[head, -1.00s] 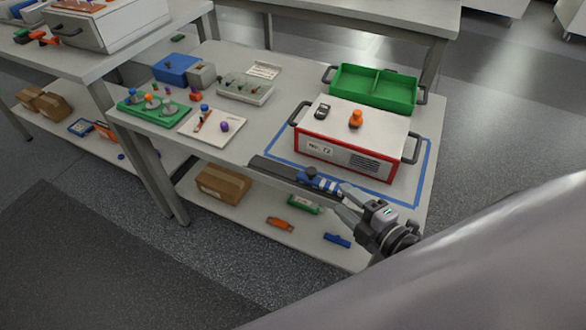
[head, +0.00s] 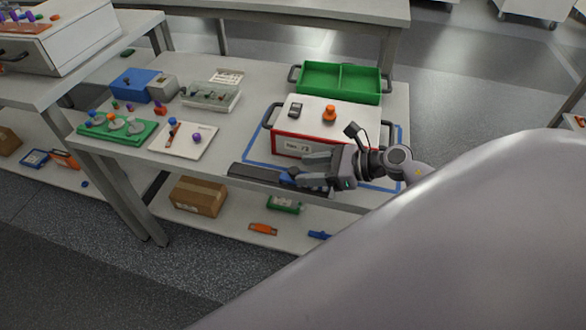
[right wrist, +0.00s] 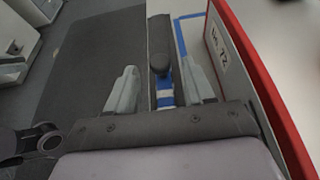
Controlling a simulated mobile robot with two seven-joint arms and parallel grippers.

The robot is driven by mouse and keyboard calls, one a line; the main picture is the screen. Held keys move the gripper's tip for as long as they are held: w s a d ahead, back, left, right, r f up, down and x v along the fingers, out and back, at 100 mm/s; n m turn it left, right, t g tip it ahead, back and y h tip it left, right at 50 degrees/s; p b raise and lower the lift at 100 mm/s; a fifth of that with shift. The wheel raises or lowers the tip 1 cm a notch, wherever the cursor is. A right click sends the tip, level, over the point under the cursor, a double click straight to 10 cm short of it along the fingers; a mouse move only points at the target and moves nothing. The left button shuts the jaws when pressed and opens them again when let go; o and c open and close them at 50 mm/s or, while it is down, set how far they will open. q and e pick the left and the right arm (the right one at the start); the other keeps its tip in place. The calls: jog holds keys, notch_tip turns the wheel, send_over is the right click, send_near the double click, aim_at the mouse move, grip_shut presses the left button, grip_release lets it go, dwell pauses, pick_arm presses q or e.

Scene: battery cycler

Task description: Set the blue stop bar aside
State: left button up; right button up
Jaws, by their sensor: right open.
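The blue stop bar (right wrist: 165,97), with blue and white bands and a dark round knob, shows between my right gripper's fingers in the right wrist view. In the head view only a small blue part (head: 290,174) shows past the gripper. A dark grey rail (head: 252,174) runs along the table's front edge, in line with the bar. My right gripper (head: 299,170) is open, its fingers (right wrist: 159,78) on either side of the bar in the picture and apart from it. I cannot tell how far above it they are. My left gripper is not in view.
A red-and-white box (head: 305,147) with side handles stands just behind the bar, close to my right gripper, inside blue tape (head: 256,157). A green two-compartment tray (head: 340,82) is behind it. A white board (head: 183,143) and green fixture (head: 98,128) stand left. The lower shelf holds a carton (head: 198,196).

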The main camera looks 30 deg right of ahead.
aim_at(298, 170)
jog(key=shift+x, duration=2.2)
